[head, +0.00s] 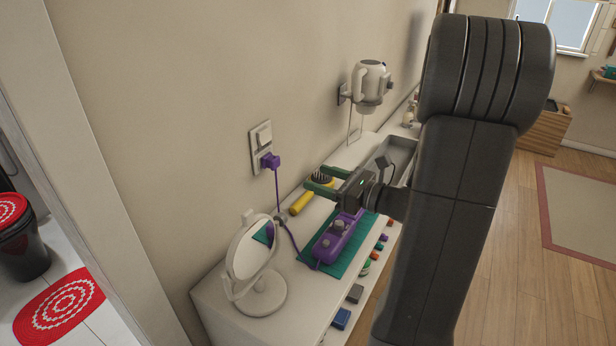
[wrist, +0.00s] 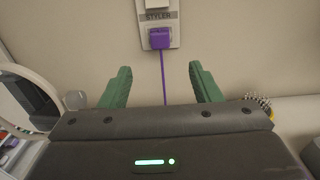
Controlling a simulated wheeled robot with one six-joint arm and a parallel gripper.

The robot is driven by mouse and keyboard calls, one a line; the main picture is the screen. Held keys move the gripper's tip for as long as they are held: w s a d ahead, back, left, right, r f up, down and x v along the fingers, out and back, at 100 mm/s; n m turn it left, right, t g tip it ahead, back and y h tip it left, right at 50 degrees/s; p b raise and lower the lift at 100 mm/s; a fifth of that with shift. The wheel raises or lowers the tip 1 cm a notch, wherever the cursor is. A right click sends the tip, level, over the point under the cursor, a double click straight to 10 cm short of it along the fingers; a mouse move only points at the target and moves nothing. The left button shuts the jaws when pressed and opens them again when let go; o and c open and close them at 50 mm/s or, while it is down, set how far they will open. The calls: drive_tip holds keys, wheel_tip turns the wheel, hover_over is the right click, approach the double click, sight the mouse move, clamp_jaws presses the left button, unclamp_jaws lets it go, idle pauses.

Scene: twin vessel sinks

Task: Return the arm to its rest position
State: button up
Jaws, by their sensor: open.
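My gripper (head: 316,187) is in the head view above the counter, near the wall, at the end of my dark arm. Its two green fingers stand apart with nothing between them. In the wrist view the gripper (wrist: 160,84) points at the wall, with the purple plug (wrist: 160,38) and its cord beyond the fingers. The plug (head: 270,161) sits in the wall outlet plate (head: 259,138), left of the gripper and apart from it. My arm hides part of the counter and the sink area.
A purple device (head: 336,241) lies on a teal mat (head: 350,258) below my gripper. A round white mirror (head: 250,252) stands at the counter's near end. A yellow-handled brush (head: 301,203) lies by the wall. A white dryer (head: 371,83) hangs on the wall. Open wooden floor (head: 520,240) lies right.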

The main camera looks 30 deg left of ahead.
sight(277, 164)
drive_tip(key=shift+d, duration=0.4)
drive_tip(key=a+p, duration=0.1)
drive_tip(key=a, duration=0.3)
drive_tip(key=a+p, duration=0.1)
drive_tip(key=a, duration=0.4)
drive_tip(key=w+a, duration=0.1)
drive_tip(key=a, duration=0.3)
drive_tip(key=shift+a+p, duration=0.35)
drive_tip(key=shift+p, duration=0.05)
drive_tip(key=shift+d, duration=0.1)
